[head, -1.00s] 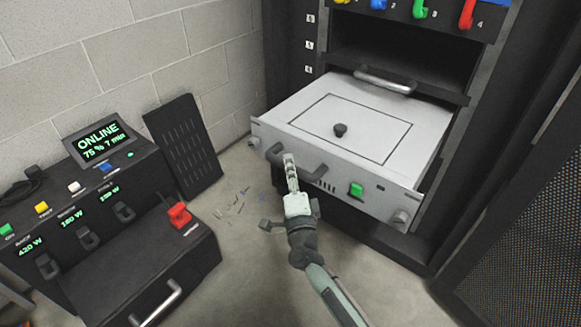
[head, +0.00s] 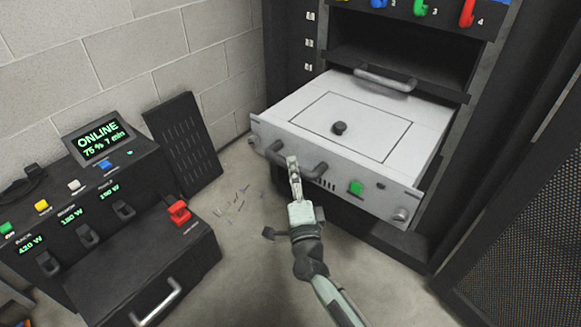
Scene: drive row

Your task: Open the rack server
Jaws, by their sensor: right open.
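The rack server (head: 370,183) is a light grey drawer-like unit slid well out of the black rack. Its top has an outlined panel (head: 375,122) with a dark round knob (head: 339,128) on it. The front has a dark bar handle (head: 318,170), a green button (head: 356,187) and round knobs at both ends. My right gripper (head: 292,165) is open at the left part of the front handle; I cannot tell whether it touches the handle. My left gripper is not in view.
A black power unit (head: 110,215) with an "ONLINE" screen, coloured buttons and a red switch (head: 179,212) stands at the left. A slotted black panel (head: 182,145) leans on the wall. Small screws (head: 238,200) lie on the floor. A mesh door (head: 525,220) stands at the right.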

